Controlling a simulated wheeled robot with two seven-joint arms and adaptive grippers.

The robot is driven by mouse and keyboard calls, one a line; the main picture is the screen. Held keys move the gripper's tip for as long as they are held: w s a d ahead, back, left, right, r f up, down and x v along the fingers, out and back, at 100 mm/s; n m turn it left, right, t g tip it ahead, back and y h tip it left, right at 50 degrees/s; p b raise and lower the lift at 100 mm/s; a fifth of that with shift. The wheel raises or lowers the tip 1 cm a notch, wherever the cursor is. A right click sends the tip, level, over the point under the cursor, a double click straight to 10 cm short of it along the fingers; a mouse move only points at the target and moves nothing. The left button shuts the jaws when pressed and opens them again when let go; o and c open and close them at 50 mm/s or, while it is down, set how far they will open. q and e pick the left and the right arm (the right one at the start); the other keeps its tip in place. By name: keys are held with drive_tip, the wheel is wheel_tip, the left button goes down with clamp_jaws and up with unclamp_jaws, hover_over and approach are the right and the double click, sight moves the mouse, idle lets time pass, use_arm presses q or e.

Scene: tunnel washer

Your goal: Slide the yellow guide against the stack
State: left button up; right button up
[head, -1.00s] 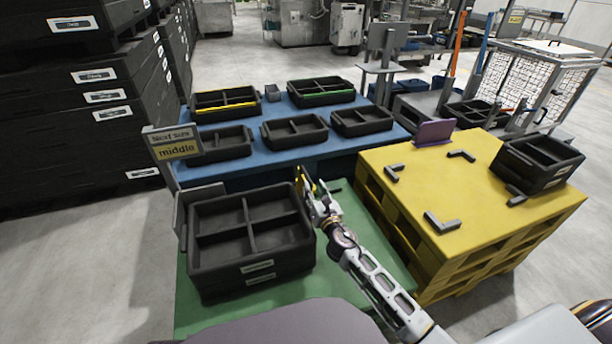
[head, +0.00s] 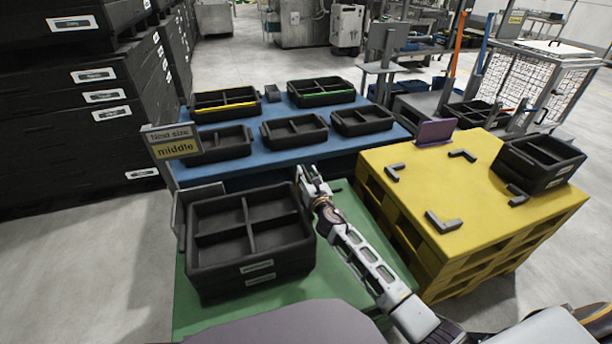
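The stack (head: 250,265) is two black divided crates, one on the other, on the green table (head: 345,275). A grey upright plate (head: 180,220) stands at its left side. My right gripper (head: 308,172) is at the stack's back right corner, close to its right wall; whether it touches is not clear. Its fingers are too small to tell whether they are open or shut. I cannot make out the yellow guide now; it may be hidden behind my gripper or the stack. My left gripper is not in view.
A sign reading "middle" (head: 175,149) stands behind the stack at left. The blue table (head: 255,160) behind holds several black trays. A yellow pallet (head: 420,180) at right bears grey corner brackets, a purple plate (head: 435,132) and a black crate (head: 538,165).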

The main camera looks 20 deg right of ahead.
drive_tip(key=shift+w, duration=0.35)
clamp_jaws()
idle(0.3)
